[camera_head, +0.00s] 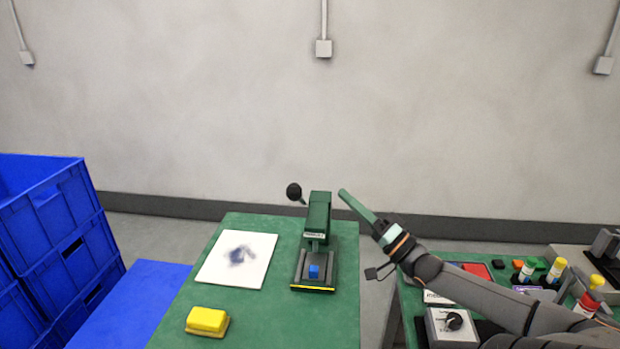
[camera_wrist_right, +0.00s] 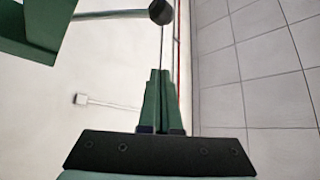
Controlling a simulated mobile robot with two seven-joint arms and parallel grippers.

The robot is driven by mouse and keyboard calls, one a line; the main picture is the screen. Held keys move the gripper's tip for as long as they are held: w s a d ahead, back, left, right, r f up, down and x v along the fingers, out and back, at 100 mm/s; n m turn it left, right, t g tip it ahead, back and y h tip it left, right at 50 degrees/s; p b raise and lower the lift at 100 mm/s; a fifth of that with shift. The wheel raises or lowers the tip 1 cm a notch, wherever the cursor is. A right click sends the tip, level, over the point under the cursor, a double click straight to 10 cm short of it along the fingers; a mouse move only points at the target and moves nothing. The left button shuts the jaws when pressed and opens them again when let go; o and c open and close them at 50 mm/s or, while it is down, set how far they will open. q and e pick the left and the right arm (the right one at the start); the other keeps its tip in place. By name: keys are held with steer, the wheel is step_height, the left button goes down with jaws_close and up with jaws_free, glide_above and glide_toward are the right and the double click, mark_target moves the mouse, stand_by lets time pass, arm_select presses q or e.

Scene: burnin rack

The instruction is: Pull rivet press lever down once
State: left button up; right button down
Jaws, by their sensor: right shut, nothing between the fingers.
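The green rivet press (camera_head: 318,215) stands on the green table, with a small blue piece (camera_head: 314,271) on its base. Its lever ends in a black ball knob (camera_head: 293,190), raised at the upper left of the press. My right gripper (camera_head: 343,193) is shut and empty, in the air just right of the press top, apart from the knob. In the right wrist view, the shut green fingers (camera_wrist_right: 160,74) point toward the black knob (camera_wrist_right: 160,11), and part of the green press (camera_wrist_right: 42,22) shows at upper left. My left gripper is not in view.
A white sheet (camera_head: 220,260) and a yellow block (camera_head: 207,320) lie left of the press on the green table (camera_head: 265,325). Blue crates (camera_head: 50,220) stand at far left. A second table at right carries bottles (camera_head: 555,270) and a grey box (camera_head: 452,327).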

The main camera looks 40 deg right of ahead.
mark_target(299, 197)
stand_by(0.4)
steer(key=d+x, duration=0.1)
steer(key=x, duration=0.9)
steer(key=a, duration=0.1)
steer(key=a+f, duration=0.2)
steer(key=a, duration=0.1)
steer(key=shift+s+f+p, duration=0.2)
steer(key=shift+s+p, duration=0.1)
steer(key=shift+p, duration=0.05)
steer(key=shift+f, duration=0.1)
